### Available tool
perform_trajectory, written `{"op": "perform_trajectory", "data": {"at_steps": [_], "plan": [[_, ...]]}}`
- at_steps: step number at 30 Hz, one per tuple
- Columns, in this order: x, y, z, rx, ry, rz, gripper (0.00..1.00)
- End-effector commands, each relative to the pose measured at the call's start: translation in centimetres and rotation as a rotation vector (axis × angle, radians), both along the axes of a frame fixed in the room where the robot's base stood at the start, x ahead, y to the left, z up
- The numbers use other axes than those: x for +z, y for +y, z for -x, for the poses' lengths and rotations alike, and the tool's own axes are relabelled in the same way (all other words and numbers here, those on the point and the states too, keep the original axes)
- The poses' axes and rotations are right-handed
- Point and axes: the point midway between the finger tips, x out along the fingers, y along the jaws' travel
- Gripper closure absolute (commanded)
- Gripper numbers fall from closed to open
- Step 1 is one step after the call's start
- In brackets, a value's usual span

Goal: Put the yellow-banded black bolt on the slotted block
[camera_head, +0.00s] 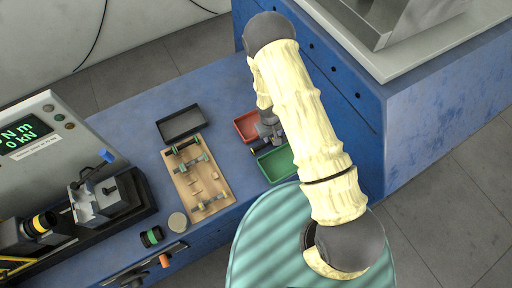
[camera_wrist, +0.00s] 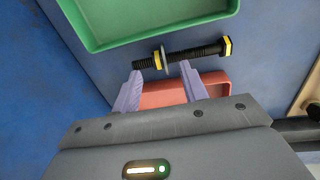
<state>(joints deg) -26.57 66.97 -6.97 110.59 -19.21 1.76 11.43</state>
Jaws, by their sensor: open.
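In the head view my gripper (camera_head: 268,132) is over the gap between the trays, partly hidden by my arm. The tan slotted block (camera_head: 222,187) lies left of the trays and carries several dark bolts and small pegs.
The green tray (camera_wrist: 95,45) and red tray (camera_wrist: 215,88) flank the bolt closely. A dark tray (camera_head: 165,138) stands behind the slotted block. A round tan disc (camera_head: 177,222), a green-banded black part (camera_head: 151,237) and a testing machine (camera_head: 50,135) are at left.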

Motion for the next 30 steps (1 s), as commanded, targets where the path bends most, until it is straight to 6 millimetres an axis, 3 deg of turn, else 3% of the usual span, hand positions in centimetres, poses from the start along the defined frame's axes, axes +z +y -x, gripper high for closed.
{"op": "perform_trajectory", "data": {"at_steps": [9, 24, 30], "plan": [[-2.2, -0.2, -0.1, 0.001, 0.0, 0.0, 0.56], [-2.2, -0.2, -0.2, 0.001, -0.001, 0.0, 0.56], [-2.2, -0.2, -0.2, 0.001, -0.001, 0.0, 0.94]]}}
